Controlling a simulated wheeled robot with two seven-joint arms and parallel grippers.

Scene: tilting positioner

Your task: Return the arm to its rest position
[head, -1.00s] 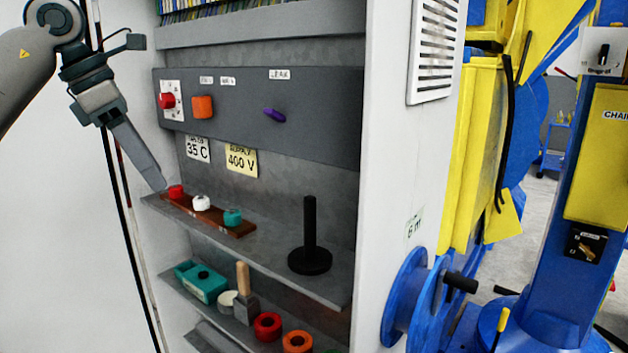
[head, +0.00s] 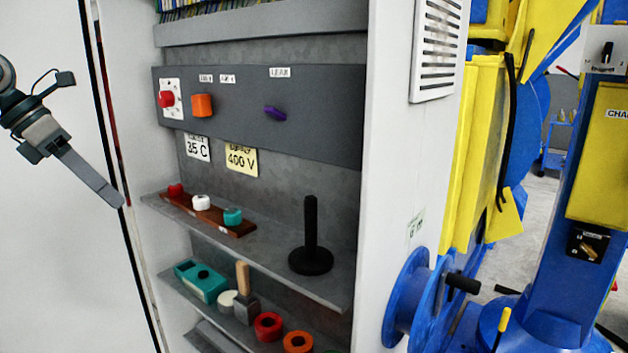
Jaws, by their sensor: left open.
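My left gripper (head: 112,200) reaches in from the left edge, in front of the white wall and left of the open cabinet. Its fingers point down and to the right, and they overlap each other from this side. Nothing shows between them. It is clear of the shelf with the red, white and teal pieces. My right gripper is not in view.
A wooden strip (head: 245,229) with red (head: 175,190), white (head: 201,202) and teal (head: 233,216) pieces lies on the upper shelf, beside a black post (head: 310,235). A control panel (head: 330,125) is above. The cabinet's side wall (head: 390,200) stands right; the white wall area left is free.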

